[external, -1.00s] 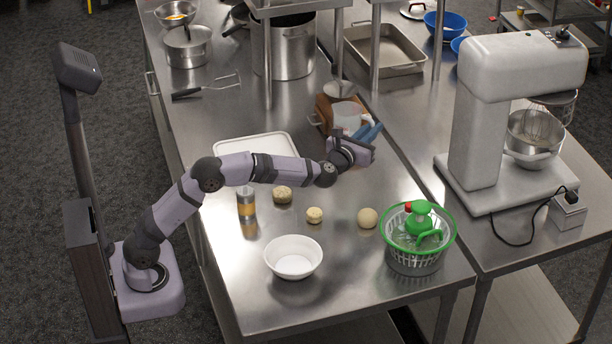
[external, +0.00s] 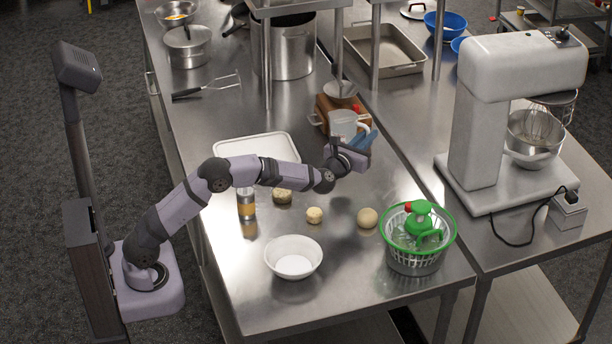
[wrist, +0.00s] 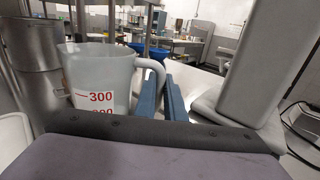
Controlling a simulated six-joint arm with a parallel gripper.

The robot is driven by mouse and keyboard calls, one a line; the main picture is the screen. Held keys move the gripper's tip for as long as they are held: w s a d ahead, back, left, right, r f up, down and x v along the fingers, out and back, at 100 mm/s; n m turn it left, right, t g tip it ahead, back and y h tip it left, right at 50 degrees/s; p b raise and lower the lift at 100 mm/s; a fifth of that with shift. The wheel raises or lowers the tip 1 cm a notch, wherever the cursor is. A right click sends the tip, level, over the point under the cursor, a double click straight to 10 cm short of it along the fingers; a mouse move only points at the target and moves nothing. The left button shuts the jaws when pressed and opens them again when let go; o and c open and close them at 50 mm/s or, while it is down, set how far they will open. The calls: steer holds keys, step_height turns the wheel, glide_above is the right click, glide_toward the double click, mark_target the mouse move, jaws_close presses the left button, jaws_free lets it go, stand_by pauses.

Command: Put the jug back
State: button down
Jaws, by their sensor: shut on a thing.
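The jug (external: 342,126) is a translucent pale measuring jug with red markings. It looks upright in the external view, in front of or above a brown tray-like thing; I cannot tell whether it touches anything beneath. In the wrist view the jug (wrist: 100,80) stands at the left, its handle reaching right to the blue fingers. My gripper (external: 362,138) is shut on the jug's handle. The fingers also show in the wrist view (wrist: 160,100). The jug's base is hidden behind my wrist there.
The brown tray (external: 325,106) lies beside a shelf post. A white tray (external: 228,153) lies to the left. Dough balls (external: 367,218), a white bowl (external: 293,266) and a green salad spinner (external: 415,260) stand nearer. A big pot (external: 287,50) is behind; a mixer (external: 480,130) stands right.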

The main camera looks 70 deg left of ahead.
steer(key=shift+f+p, duration=0.65)
steer(key=shift+f, duration=4.3)
steer(key=shift+f, duration=0.2)
steer(key=c, duration=1.8)
jaws_free()
steer(key=shift+c, duration=0.2)
steer(key=shift+r, duration=0.1)
